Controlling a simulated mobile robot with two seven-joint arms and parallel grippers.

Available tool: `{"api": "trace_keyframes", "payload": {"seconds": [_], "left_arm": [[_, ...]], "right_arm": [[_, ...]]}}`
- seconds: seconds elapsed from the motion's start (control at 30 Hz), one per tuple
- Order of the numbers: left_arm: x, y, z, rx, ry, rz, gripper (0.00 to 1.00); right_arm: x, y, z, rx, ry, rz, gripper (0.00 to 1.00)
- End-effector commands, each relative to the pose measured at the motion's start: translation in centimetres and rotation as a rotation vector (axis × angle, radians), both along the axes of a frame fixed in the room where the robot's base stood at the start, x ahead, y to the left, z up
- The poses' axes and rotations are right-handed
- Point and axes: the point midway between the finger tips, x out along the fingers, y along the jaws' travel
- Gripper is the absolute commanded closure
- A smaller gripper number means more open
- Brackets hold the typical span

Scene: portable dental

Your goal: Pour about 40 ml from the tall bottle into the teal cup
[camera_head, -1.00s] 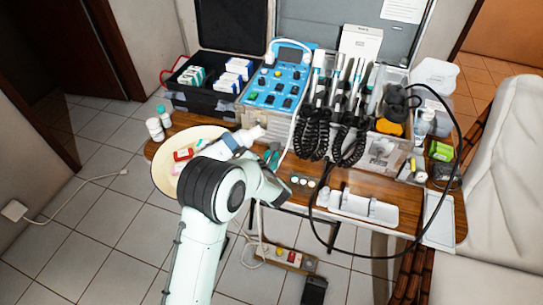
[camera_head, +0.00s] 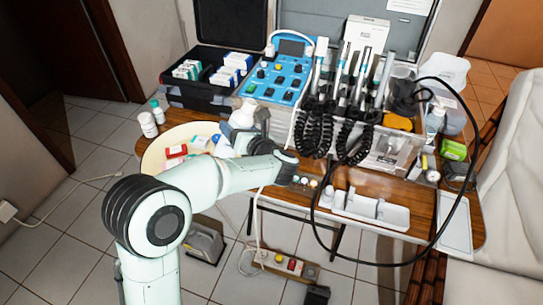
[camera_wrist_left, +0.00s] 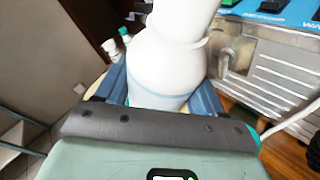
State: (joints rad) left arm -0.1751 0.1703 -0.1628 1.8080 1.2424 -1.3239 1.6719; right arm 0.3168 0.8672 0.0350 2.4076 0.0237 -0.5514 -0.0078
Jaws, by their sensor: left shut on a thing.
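The tall white bottle (camera_head: 242,114) is between the fingers of my left gripper (camera_head: 246,132), beside the blue-fronted unit. In the left wrist view the bottle (camera_wrist_left: 168,65) fills the middle, with its shoulder and neck above the blue fingers. The gripper (camera_wrist_left: 160,95) is shut on its body. The bottle looks near upright; its base is hidden by the gripper. I cannot make out the teal cup for certain; a teal edge (camera_wrist_left: 259,140) shows at the right of the gripper in the wrist view. My right gripper is not in view.
A round cream tray (camera_head: 152,158) with small items lies at the table's left end, with white bottles (camera_head: 148,124) behind it. The blue control unit (camera_head: 281,78), coiled handpiece cords (camera_head: 318,132) and a white holder (camera_head: 370,209) stand to the right. A black cable loops over the table.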

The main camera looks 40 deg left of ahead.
Motion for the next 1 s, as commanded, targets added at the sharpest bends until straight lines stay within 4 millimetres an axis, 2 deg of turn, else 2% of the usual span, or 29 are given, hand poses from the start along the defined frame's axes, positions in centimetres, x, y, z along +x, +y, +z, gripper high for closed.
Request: {"api": "trace_keyframes", "payload": {"seconds": [0.2,0.33,0.63,1.0], "left_arm": [[0.0,0.1,0.3,-0.094,-0.105,-0.002,0.76],[0.0,0.2,2.5,-0.211,-0.239,-0.004,0.76],[0.1,0.1,2.2,-0.293,-0.322,-0.007,0.76],[0.2,0.0,2.2,-0.329,-0.359,-0.009,0.76]], "right_arm": [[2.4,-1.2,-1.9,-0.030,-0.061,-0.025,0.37],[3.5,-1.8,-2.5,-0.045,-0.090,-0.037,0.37],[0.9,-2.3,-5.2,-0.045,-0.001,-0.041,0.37],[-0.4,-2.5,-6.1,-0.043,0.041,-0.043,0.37]]}}
